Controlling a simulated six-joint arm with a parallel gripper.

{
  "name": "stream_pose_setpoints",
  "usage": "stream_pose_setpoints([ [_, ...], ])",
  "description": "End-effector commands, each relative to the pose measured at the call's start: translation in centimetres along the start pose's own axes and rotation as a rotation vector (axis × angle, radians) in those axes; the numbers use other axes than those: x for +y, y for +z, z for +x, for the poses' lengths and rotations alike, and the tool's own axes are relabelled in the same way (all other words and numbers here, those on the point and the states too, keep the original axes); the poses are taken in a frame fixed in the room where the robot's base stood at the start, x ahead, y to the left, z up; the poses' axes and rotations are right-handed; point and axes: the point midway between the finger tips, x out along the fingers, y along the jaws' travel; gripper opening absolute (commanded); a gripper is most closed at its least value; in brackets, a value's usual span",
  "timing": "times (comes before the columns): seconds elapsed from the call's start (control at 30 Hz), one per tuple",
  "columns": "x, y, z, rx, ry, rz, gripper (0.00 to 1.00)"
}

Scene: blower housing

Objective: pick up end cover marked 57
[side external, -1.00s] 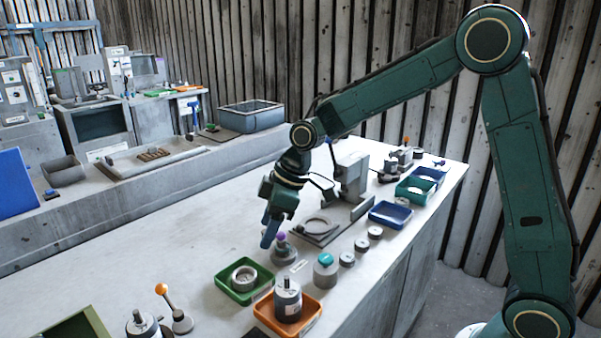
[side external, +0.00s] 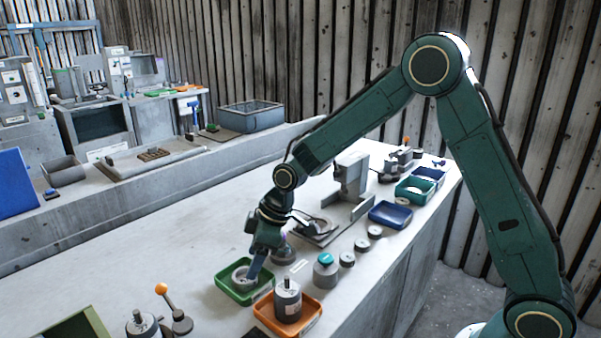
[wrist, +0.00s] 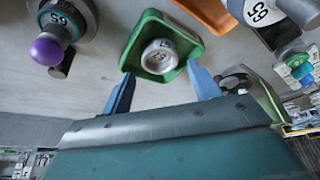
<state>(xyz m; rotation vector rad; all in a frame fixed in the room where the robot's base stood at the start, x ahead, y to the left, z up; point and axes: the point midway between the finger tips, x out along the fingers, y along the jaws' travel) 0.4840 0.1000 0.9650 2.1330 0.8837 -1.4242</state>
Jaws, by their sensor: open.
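A round grey end cover (side external: 240,275) lies in a green tray (side external: 222,287) on the bench. In the wrist view the cover (wrist: 160,56) sits inside the green tray (wrist: 192,25), and its marking is too small to read surely. My gripper (side external: 254,276) is at the tray, tilted downward, and partly hides the cover in the side view. In the wrist view my gripper (wrist: 163,84) is open, with one blue finger on each side of the tray's near end. Nothing is between the fingers, and the cover is just beyond them.
An orange tray (side external: 306,322) holding a grey cylindrical part (side external: 288,297) stands close beside the green tray. A purple-knobbed part (wrist: 47,48) is on the other side. A teal-topped part (side external: 326,268) and a blue tray (side external: 390,214) stand farther right. The bench's left middle is clear.

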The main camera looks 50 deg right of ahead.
Motion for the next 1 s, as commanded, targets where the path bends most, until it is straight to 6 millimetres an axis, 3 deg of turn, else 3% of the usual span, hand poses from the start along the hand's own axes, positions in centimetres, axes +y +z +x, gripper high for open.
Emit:
stream_pose_setpoints([
  [0.17,0.0,0.0,0.7,-0.002,-0.002,0.000,0.61],
  [0.6,0.1,-0.3,4.8,-0.002,-0.002,0.001,0.61],
  [1.0,0.1,-0.3,5.2,0.000,0.000,0.000,0.61],
])
